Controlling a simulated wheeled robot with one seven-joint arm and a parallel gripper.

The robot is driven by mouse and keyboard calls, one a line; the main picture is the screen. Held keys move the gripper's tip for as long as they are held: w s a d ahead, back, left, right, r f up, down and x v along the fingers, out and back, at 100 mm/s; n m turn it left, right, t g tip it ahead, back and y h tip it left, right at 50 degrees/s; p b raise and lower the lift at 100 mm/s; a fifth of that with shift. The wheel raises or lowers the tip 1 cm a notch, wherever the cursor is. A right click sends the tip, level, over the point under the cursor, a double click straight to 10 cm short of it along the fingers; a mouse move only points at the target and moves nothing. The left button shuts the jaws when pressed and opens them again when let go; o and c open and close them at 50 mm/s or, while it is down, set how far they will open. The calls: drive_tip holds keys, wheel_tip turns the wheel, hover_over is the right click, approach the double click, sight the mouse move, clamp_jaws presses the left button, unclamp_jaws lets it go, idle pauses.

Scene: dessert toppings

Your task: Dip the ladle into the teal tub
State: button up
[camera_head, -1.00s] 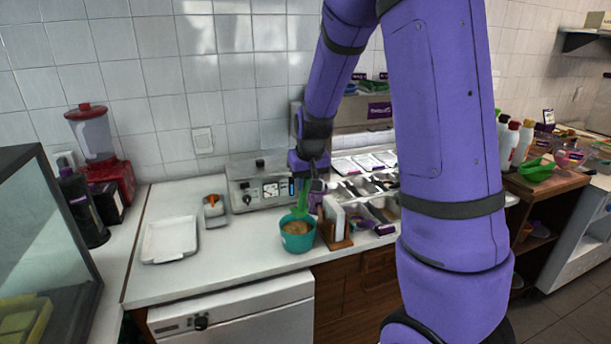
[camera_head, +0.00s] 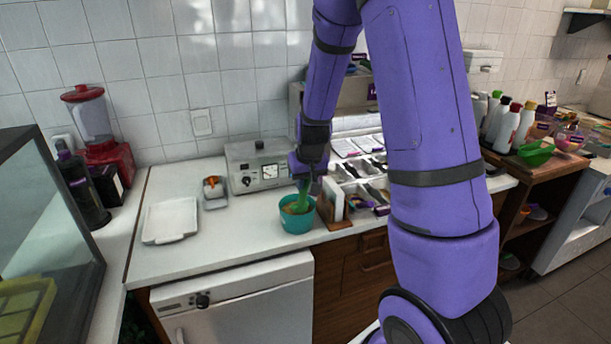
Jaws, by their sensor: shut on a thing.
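The teal tub (camera_head: 297,222) stands upright on the white counter, left of a wooden holder, with brownish contents inside. The green ladle (camera_head: 303,198) is held from above by my gripper (camera_head: 308,184), which is shut on it. The ladle's lower part reaches down within the tub's rim. The ladle's bowl is hard to make out, so I cannot tell how deep it sits in the contents. My fingers are small and partly dark in this view.
A wooden holder (camera_head: 334,206) stands close to the tub's right.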

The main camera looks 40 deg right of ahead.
sight(305, 194)
drive_tip(key=shift+w+d+f, duration=0.2)
drive_tip(key=shift+w+f, duration=0.5)
drive_tip(key=shift+f, duration=0.15)
drive_tip(key=shift+w+d+f, duration=0.2)
drive_tip(key=shift+w+f, duration=0.5)
drive_tip(key=shift+f, duration=0.15)
drive_tip(key=shift+w+d+f, duration=0.2)
drive_tip(key=shift+w+f, duration=0.5)
drive_tip(key=shift+f, duration=0.15)
drive_tip(key=shift+s+a+f+t+h, duration=0.2)
drive_tip(key=shift+s+f+t, duration=0.25)
drive_tip(key=shift+s+t, duration=0.2)
drive_tip(key=shift+s+a+f+t+h, duration=0.1)
drive_tip(key=shift+s+f+t+h, duration=0.1)
drive_tip(key=shift+s+f+t, duration=0.35)
drive_tip(key=shift+s+a+f+t+h, duration=0.15)
drive_tip(key=shift+s+f+t, duration=0.35)
drive_tip(key=shift+t, duration=0.1)
drive_tip(key=shift+s+a+f+t+h, duration=0.15)
drive_tip(key=shift+s+f+t, duration=0.25)
drive_tip(key=shift+t, duration=0.2)
drive_tip(key=shift+r, duration=0.2)
